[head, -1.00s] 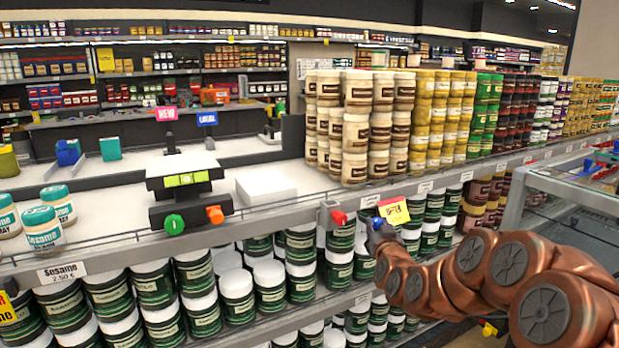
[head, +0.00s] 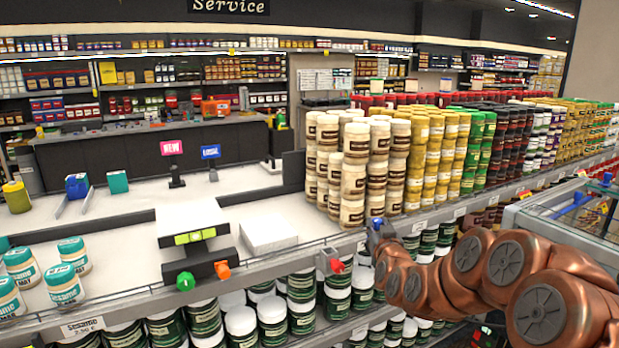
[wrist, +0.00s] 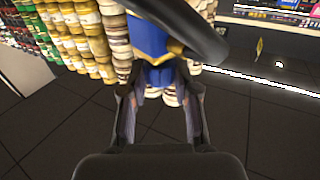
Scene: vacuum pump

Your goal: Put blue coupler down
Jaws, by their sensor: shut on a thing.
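The blue coupler (wrist: 157,76) is between the fingertips of my gripper (wrist: 160,95) in the wrist view, and the gripper is shut on it. A larger blue body with a dark curved part and a brass-coloured end shows just beyond it. In the head view my gripper (head: 380,238) is at the end of my copper arm, by the shelf's front edge, with a small blue part (head: 376,223) at its tip. The fingers are too small to make out there.
A black device (head: 208,255) with green (head: 185,281) and orange (head: 222,269) knobs stands on the counter's front edge. A red knob (head: 337,266) sits to its right. A white block (head: 268,234) lies behind. Stacked jars (head: 355,175) stand close behind my gripper.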

